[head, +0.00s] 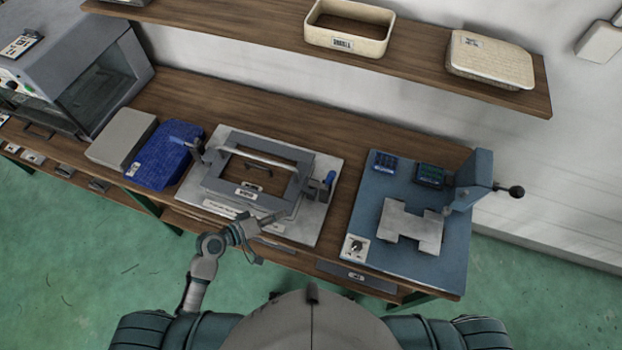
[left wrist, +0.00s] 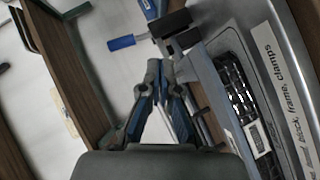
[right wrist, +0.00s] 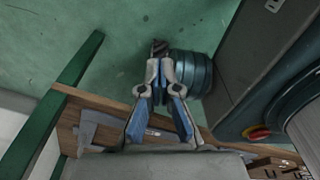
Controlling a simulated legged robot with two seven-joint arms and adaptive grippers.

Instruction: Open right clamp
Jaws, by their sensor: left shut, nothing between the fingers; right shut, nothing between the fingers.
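The right clamp (head: 329,184) has a blue handle and stands at the right side of the grey frame (head: 252,170). The frame lies on a light plate (head: 320,215) on the bench. My left gripper (head: 278,216) is over the plate's front edge, left of and nearer than the right clamp, apart from it. In the left wrist view its fingers (left wrist: 165,66) are shut and empty. Ahead of them is a blue clamp handle (left wrist: 122,43) beside a dark block. My right gripper (right wrist: 160,48) is shut and empty over the floor, outside the head view.
The left clamp (head: 188,142) stands at the frame's other side, near a blue box (head: 160,155). A handle bar (head: 250,154) arches over the frame. A blue fixture (head: 385,245) stands to the right, with bare bench between. A shelf with bins hangs behind.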

